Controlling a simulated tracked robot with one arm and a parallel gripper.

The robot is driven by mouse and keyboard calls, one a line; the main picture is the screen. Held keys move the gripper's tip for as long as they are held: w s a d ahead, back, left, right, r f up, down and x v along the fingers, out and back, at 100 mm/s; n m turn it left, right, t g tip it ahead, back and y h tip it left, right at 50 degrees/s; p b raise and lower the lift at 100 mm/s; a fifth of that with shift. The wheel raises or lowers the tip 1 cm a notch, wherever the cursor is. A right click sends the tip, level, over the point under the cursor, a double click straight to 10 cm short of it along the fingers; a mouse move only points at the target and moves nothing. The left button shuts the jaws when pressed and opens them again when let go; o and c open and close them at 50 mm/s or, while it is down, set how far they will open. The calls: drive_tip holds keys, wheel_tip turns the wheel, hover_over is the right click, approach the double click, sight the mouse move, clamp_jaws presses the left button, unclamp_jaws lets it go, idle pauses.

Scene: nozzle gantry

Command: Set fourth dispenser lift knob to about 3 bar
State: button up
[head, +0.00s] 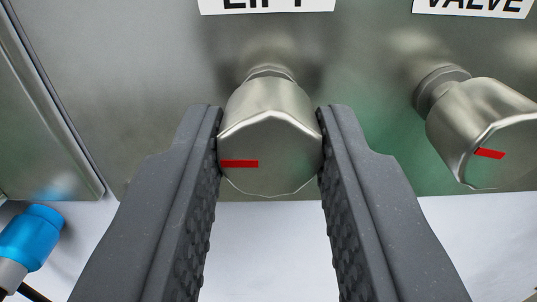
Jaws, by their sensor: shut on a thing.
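The lift knob (268,135) is a faceted metal knob on a short stem, below a white label (268,4) that reads "LIFT", partly cut off by the top edge. A red mark on its face points to the left. My gripper (270,150) is shut on this knob, with one dark finger on each side of it. No pressure gauge or scale shows in this view, and I cannot tell which dispenser this is.
A second metal knob (487,130) with a red mark sits to the right, below a label (474,6) reading "VALVE". It stands clear of my right finger. A blue fitting (32,238) is at the lower left, near a panel edge (55,105).

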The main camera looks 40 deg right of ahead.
drive_tip(key=m, duration=0.3)
drive_tip(key=shift+f, duration=0.1)
drive_tip(key=shift+m+b, duration=0.9)
drive_tip(key=shift+m, duration=0.8)
drive_tip(key=o, duration=1)
drive_tip(key=shift+s+a, duration=0.1)
drive_tip(key=p+v, duration=0.3)
drive_tip(key=v, duration=1)
drive_tip(key=shift+s+a, duration=0.2)
drive_tip(key=shift+s, duration=0.05)
